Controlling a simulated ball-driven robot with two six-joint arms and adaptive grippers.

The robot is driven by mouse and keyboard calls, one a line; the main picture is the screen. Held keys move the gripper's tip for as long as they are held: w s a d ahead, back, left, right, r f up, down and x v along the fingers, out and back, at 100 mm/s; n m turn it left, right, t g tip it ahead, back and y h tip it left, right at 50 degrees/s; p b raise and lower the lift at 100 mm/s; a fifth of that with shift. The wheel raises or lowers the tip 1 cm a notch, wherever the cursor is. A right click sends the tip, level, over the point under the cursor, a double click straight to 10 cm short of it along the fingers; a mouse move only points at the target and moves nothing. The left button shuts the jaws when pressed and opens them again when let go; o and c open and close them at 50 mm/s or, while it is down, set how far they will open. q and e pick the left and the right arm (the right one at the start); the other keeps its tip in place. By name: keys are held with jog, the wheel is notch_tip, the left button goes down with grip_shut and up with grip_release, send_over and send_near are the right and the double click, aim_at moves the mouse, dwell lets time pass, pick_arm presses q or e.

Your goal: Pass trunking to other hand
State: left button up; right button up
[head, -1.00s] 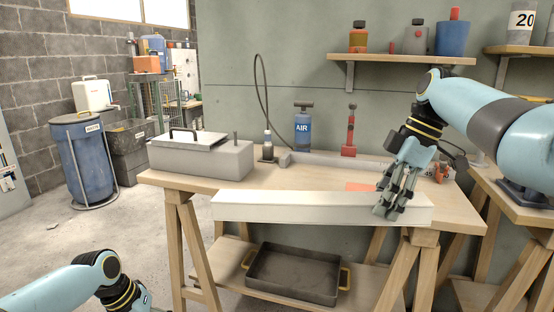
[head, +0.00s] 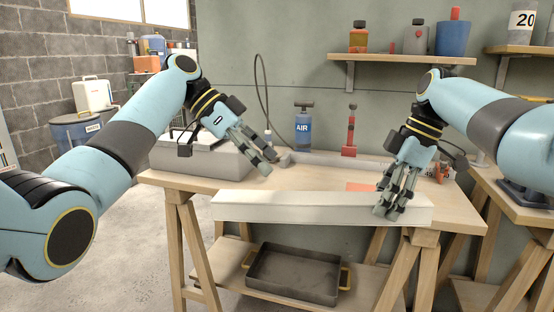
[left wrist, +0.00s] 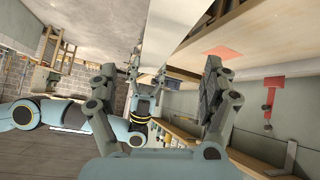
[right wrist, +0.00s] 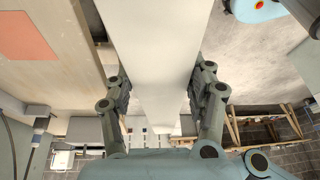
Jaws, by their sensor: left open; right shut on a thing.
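In the right wrist view the trunking (right wrist: 155,70) runs between the two fingers. My left gripper (head: 262,160) is open and empty, above the bench, up and left of the trunking's middle. In the left wrist view the trunking (left wrist: 180,20) shows beyond the open fingers, with my right gripper farther off.
A grey toolbox (head: 200,160) stands on the bench's left, partly behind my left arm. An orange sheet (head: 360,187) lies on the bench. A dark tray (head: 295,274) sits on the lower shelf.

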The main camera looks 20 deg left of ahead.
aim_at(316, 198)
pick_arm(q)
jog(key=shift+w+d+m, duration=0.2)
jog(key=shift+d+m, duration=0.3)
jog(key=shift+d, duration=0.15)
jog(key=shift+w+d+m, duration=0.15)
jog(key=shift+d+m, duration=0.35)
jog(key=shift+d, duration=0.1)
pick_arm(e)
jog(key=shift+r, duration=0.1)
pick_arm(q)
jog(key=shift+d+f, duration=0.15)
jog(key=shift+d, duration=0.15)
jog(key=x, duration=1.1)
jog(key=shift+s+d+f, duration=0.1)
jog(key=shift+d+f, duration=0.15)
jog(key=c, duration=1.6)
pick_arm(e)
jog(key=shift+w, duration=0.1)
pick_arm(q)
jog(key=shift+r, duration=0.1)
jog(key=shift+c, duration=0.3)
pick_arm(e)
jog(key=o, duration=1.6)
jog(key=shift+o, duration=0.2)
